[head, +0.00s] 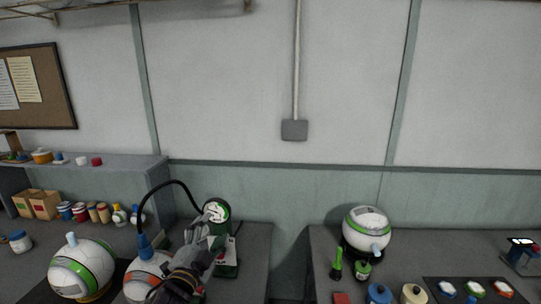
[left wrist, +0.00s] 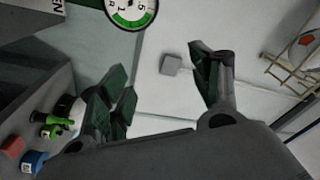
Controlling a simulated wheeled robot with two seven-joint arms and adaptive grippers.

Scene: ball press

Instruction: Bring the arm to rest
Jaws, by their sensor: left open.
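My left gripper (head: 206,238) is up beside the green pump with a round gauge (head: 217,211) on the left table, and partly covers it in the head view. In the left wrist view my left gripper (left wrist: 162,88) has its two fingers wide apart with nothing between them. The gauge (left wrist: 131,11) shows beyond the fingers at the top there. A black hose (head: 178,182) arches from the pump to a blue fitting (head: 144,243) on an orange-marked ball (head: 140,272). My forearm hides part of that ball. My right gripper is not in view.
A white and green ball (head: 85,268) sits at the left. Across a gap, the right table (head: 325,247) holds another ball (head: 367,222), a green bottle (head: 336,265), jars and a dark tray (head: 435,284). A shelf with boxes (head: 42,204) and small jars stands back left.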

